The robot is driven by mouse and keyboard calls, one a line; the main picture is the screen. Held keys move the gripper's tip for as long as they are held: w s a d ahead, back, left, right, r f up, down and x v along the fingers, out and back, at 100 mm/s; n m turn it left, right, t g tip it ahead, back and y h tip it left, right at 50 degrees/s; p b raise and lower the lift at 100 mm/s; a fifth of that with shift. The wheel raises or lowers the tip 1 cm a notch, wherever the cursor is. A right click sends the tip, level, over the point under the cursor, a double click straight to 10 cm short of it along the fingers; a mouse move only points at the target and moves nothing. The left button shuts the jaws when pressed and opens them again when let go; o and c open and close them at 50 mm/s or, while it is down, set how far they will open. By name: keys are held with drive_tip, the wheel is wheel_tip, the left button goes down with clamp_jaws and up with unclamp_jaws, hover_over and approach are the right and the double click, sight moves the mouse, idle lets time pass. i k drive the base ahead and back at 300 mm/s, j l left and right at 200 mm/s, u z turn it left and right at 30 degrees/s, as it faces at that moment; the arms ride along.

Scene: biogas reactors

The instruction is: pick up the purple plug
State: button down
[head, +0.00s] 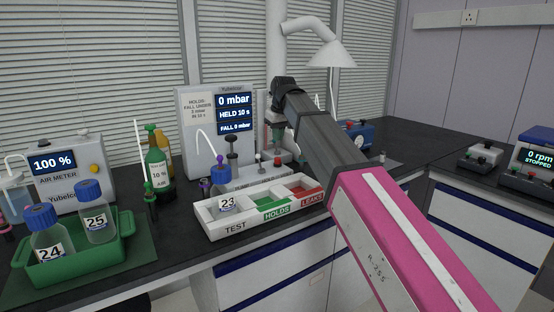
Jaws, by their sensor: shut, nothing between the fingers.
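A small purple piece (205,187) shows beside the blue-capped bottle 23 (226,203), at the left end of the white tray. It looks like the purple plug, but it is too small to make out clearly. My gripper (277,146) hangs at the far end of my arm, pointing down in front of the right side of the pressure tester. It is to the right of the purple piece, beyond the tray and apart from it. Its fingers are small and partly lost against the background; they look shut and empty.
The white tray (240,232) has TEST, HOLDS and LEAKS sections. The pressure tester (190,140) reads 0 mbar. A green crate (105,252) holds bottles 24 (48,247) and 25 (97,225). A green bottle (157,165) stands behind. Bare bench lies between crate and tray.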

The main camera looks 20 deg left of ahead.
sight(220, 158)
drive_tip(key=k+l, duration=0.75)
drive_tip(key=l, duration=0.2)
